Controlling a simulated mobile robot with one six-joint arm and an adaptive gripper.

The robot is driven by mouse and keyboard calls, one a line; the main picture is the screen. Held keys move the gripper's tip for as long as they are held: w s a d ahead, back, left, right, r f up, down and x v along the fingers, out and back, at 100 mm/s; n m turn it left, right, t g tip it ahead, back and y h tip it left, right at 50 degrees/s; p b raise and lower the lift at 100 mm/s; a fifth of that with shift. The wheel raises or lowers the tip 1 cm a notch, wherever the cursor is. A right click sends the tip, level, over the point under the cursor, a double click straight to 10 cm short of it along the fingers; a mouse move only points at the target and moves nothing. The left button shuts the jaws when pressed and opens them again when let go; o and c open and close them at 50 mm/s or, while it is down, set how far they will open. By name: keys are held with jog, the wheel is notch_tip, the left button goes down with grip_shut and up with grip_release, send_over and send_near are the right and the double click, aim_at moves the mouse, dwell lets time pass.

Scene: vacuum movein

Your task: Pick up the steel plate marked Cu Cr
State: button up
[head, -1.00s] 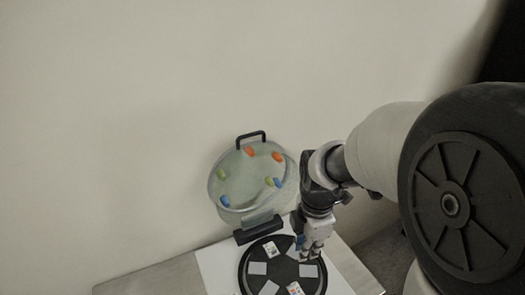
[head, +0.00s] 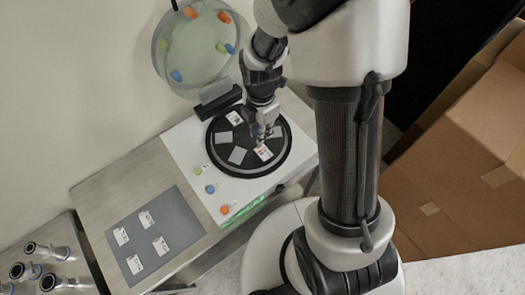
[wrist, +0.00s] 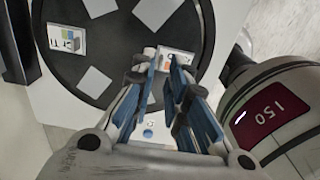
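Small square plates lie on a round black platform (head: 215,152). A plate with a printed label (head: 263,152) lies at its front right. It also shows in the wrist view (wrist: 178,58). A second labelled plate (head: 234,118) lies toward the back; the wrist view shows it at upper left (wrist: 65,40). I cannot read Cu Cr on any label. My gripper (head: 265,135) points down over the platform's right side, close to the front-right plate. In the wrist view my gripper (wrist: 167,66) has its fingers apart; the plate shows just beyond the tips, partly hidden. Contact cannot be told.
A grey mat (head: 178,203) with several labelled plates lies on the bench at left. The open round lid (head: 200,65) stands behind the platform. Colored buttons (head: 210,189) line the white base. Bottles (head: 48,254) stand at far left.

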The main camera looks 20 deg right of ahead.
aim_at(264, 151)
jog(key=shift+s+a+f+b, duration=0.15)
jog(key=shift+f+b, duration=0.4)
jog(key=shift+f, duration=0.85)
jog(key=shift+s+a+f+b, duration=0.15)
jog(key=shift+f+b, duration=0.35)
jog(key=shift+f, duration=0.85)
grip_shut()
jog(key=shift+w+r, duration=0.1)
jog(key=shift+r, duration=0.05)
